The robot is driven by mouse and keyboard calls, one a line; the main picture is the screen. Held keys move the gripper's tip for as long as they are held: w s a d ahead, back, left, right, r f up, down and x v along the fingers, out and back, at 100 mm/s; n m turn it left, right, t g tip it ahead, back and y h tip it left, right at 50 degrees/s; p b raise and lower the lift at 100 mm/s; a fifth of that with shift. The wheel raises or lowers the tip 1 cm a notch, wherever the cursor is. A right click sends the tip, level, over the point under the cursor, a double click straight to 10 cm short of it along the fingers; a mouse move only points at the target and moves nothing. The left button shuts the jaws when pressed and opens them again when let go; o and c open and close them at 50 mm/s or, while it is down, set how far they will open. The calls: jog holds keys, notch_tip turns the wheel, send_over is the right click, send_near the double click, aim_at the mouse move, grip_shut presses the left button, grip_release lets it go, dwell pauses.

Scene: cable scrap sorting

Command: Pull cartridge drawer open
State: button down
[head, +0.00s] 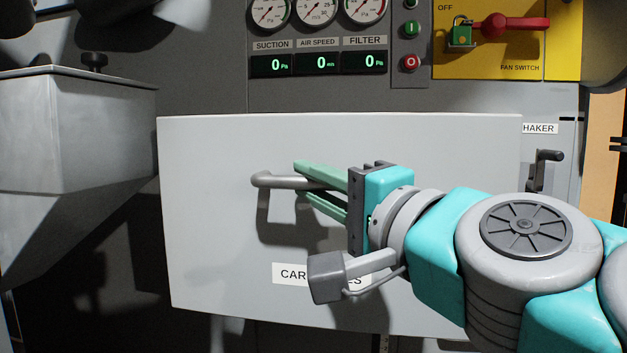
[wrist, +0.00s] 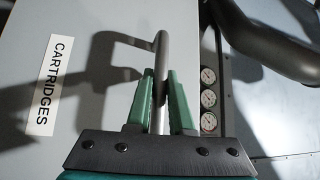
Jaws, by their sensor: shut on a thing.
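The cartridge drawer (head: 215,225) has a wide, light grey front below the gauge panel. Its label (head: 291,274) is partly covered by my wrist in the head view and reads "CARTRIDGES" in the wrist view (wrist: 49,85). A grey bar handle (head: 282,181) sticks out from the drawer front; it also shows in the wrist view (wrist: 161,45). My gripper (head: 318,190) has green fingers, one on each side of the handle bar, and is shut on it. In the wrist view the fingers (wrist: 162,92) flank the bar. The right part of the handle is hidden by my gripper.
Above the drawer are several gauges (head: 316,10), digital readouts (head: 320,63) and a yellow fan switch panel (head: 505,55) with a red handle. A grey hopper (head: 75,130) stands at the left. A dark lever (head: 545,165) sits right of the drawer, near my arm.

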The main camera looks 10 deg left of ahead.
jog(key=c, duration=0.8)
grip_release()
jog(key=shift+s, duration=0.1)
jog(key=v, duration=0.4)
jog(key=shift+d, duration=0.1)
jog(key=shift+b+v, duration=0.35)
jog(key=shift+v, duration=1.4)
